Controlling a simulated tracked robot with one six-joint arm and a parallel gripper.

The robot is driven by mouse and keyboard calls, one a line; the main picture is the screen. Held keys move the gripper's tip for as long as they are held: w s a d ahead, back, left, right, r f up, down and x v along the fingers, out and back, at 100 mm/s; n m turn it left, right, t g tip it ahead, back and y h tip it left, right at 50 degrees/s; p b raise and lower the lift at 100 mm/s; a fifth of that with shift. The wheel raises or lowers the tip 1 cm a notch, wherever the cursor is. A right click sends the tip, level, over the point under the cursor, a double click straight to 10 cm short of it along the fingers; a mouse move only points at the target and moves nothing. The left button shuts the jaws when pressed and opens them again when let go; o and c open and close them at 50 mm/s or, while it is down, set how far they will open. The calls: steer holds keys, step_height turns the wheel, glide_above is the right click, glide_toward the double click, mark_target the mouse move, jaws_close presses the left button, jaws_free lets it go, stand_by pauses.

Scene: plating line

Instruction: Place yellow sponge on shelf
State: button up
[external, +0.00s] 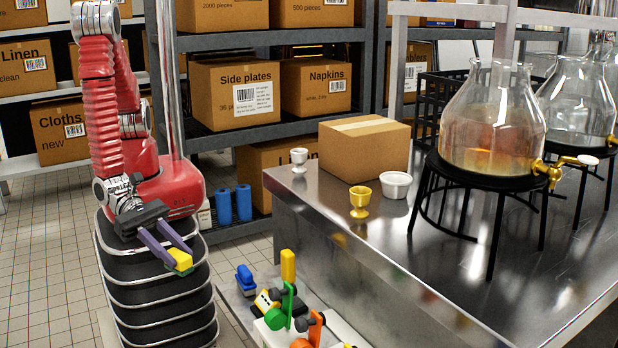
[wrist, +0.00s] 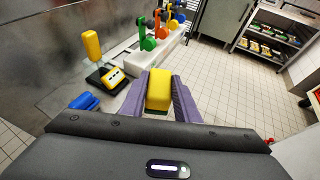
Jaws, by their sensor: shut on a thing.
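My gripper (external: 174,251) is shut on the yellow sponge (external: 181,261), which has a green side. The sponge sits between the tips of the two purple fingers, in front of my dark ribbed column and clear of any surface. In the wrist view the sponge (wrist: 159,90) shows yellow between the fingers, with a thin dark green edge at its near end. Grey shelves (external: 222,137) with cardboard boxes stand behind my arm. A low shelf (external: 228,290) under the steel counter holds colourful tools. I cannot tell which shelf the task names.
The steel counter (external: 400,250) carries a gold cup (external: 360,200), a white cup (external: 299,158), a white bowl (external: 395,185), a cardboard box and glass dispensers. Blue rolls (external: 243,203) stand on the back rack. Tiled floor is open at the left.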

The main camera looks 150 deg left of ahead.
mark_target(184, 256)
steer(key=shift+w+d+r+m+t+h, duration=0.15)
steer(key=shift+d+r+m+h, duration=0.05)
steer(key=shift+r, duration=0.2)
steer(key=shift+w+d+r+m+t+h, duration=0.1)
steer(key=shift+d+r+m+t+h, duration=0.1)
steer(key=shift+r, duration=0.15)
step_height(184, 256, up, 12)
steer(key=w+a, duration=0.2)
steer(key=shift+a+r+m+h, duration=0.15)
steer(key=shift+m+h, duration=0.15)
steer(key=shift+w, duration=0.15)
